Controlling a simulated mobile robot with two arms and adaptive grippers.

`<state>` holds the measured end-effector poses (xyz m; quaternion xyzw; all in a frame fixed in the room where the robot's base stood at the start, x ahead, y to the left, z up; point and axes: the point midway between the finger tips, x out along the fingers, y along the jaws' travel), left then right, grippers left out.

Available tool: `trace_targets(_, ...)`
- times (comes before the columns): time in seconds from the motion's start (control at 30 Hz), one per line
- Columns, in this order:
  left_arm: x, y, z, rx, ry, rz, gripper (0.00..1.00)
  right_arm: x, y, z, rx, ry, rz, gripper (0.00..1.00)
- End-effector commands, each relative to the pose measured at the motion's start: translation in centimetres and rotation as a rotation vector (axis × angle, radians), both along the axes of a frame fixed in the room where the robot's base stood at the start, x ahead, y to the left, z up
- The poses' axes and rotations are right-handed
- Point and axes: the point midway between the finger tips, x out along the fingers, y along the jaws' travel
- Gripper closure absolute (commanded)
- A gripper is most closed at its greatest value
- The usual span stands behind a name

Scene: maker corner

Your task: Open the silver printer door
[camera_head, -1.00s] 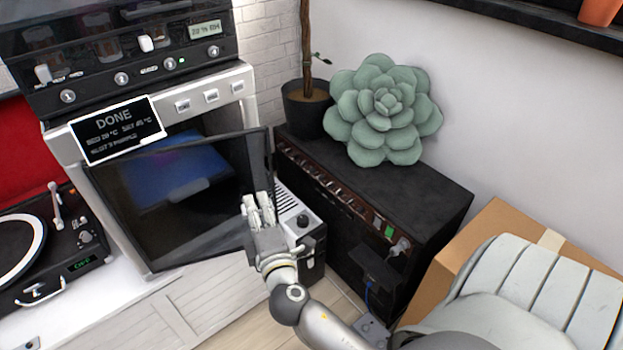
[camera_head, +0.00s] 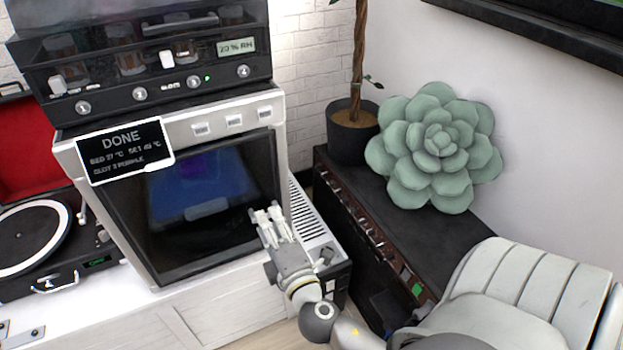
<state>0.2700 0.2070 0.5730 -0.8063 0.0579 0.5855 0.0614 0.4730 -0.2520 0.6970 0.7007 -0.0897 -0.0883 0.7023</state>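The silver printer (camera_head: 184,134) stands at the left, with a pale metal front and a "DONE" screen (camera_head: 124,151) on its upper left. Its dark glass door (camera_head: 180,262) looks closed or nearly closed against the front. A blue plate shows through the glass. My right gripper (camera_head: 269,212) is at the door's lower right edge, its pale fingers pointing up. The two fingers look a little apart; I cannot tell whether they touch the door or grip anything. My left gripper is out of view.
A record player (camera_head: 40,235) is left of the printer. A dark box with knobs (camera_head: 113,100) sits on top of it. At the right, a black cabinet (camera_head: 340,195) holds a potted plant (camera_head: 352,130) and a green succulent cushion (camera_head: 435,148). A grey vented unit (camera_head: 308,228) is close beside my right gripper.

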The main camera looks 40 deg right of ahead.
Motion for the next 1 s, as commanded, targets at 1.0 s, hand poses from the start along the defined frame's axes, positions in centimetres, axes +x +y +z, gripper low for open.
trace_targets(1.0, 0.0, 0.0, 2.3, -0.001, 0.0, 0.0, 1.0, -7.3, 3.6, -11.5, 0.227, 0.288, 0.036, 0.65)
